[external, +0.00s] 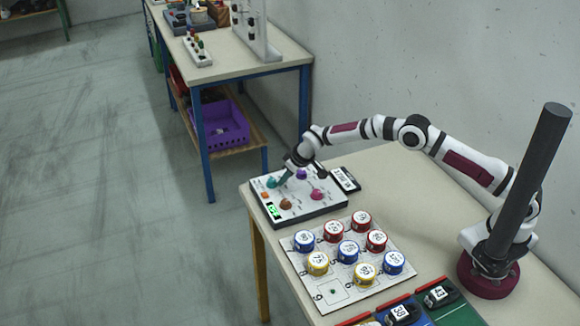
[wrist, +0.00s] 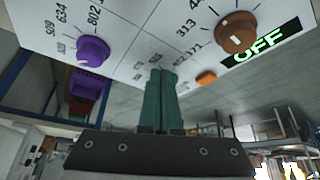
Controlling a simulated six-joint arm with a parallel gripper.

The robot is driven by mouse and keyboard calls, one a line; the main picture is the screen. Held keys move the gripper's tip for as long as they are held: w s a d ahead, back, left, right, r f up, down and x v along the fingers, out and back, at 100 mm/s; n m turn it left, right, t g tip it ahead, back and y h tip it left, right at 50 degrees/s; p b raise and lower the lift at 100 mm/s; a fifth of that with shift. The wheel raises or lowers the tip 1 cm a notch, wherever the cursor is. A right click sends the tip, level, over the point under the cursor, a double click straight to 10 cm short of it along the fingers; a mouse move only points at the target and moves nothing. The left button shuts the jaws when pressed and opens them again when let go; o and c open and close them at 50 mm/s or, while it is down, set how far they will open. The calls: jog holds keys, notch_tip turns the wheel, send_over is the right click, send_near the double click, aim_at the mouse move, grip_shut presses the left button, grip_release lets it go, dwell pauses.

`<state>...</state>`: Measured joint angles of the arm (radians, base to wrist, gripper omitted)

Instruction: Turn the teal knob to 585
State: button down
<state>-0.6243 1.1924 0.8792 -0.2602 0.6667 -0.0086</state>
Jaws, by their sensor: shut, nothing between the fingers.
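The control panel (external: 300,207) lies flat at the far left end of the table. The teal knob (external: 271,183) seems to show as a small teal patch at the panel's left part, partly covered by my gripper. My gripper (external: 281,182) comes down over that part, its fingers shut with nothing between them. In the wrist view the dark teal fingers (wrist: 160,82) are together and hide the panel behind them. I cannot make out the teal knob or its pointer there, nor whether the fingers touch it.
A purple knob (wrist: 92,50), a brown knob (wrist: 237,32) and an orange button (wrist: 206,78) surround the fingers. A pink knob (external: 317,195) sits farther right. The display (wrist: 262,44) reads OFF. A board of round tins (external: 348,251) stands in front of the panel.

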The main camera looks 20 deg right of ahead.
jog(key=shift+w+a, duration=0.25)
dwell(0.5)
